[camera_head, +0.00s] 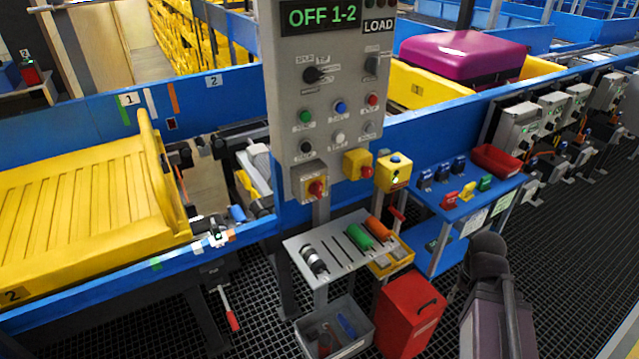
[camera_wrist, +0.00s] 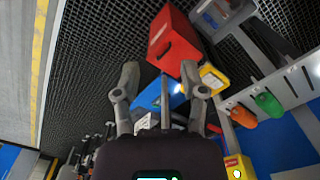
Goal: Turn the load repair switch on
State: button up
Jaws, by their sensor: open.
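A grey control panel (camera_head: 330,105) stands upright in the middle of the head view. Its display (camera_head: 319,14) reads "OFF 1-2", with a "LOAD" label (camera_head: 379,25) beside it. A black rotary knob (camera_head: 314,74) is at the upper left and another small switch (camera_head: 372,65) at the upper right. Their small labels are too blurred to read, so I cannot tell which is the load repair switch. Several coloured buttons sit below. In the wrist view my gripper (camera_wrist: 163,88) is open and empty, its fingers apart over the floor area. The panel face does not show there.
A yellow emergency-stop box (camera_head: 357,165), a tool shelf (camera_head: 312,243), a red box (camera_head: 407,315) and a grey bin (camera_head: 340,325) stand below and beside the panel. A blue table (camera_head: 465,195) is at right. A yellow tray (camera_head: 80,200) lies on the left conveyor.

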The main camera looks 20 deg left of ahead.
jog(key=shift+d, duration=0.2)
jog(key=shift+w, duration=0.1)
jog(key=n+t+y+p, duration=0.5)
jog(key=n+t+y, duration=0.4)
jog(key=n+y, duration=0.1)
send_near(320, 187)
jog(key=v, duration=0.3)
jog(key=shift+d, duration=0.3)
jog(key=shift+f, duration=0.1)
jog(key=b+x, duration=0.5)
jog(key=x, duration=0.8)
jog(key=shift+w+a+f, duration=0.1)
jog(key=shift+w+a, duration=0.05)
jog(key=shift+a, duration=0.2)
grip_shut()
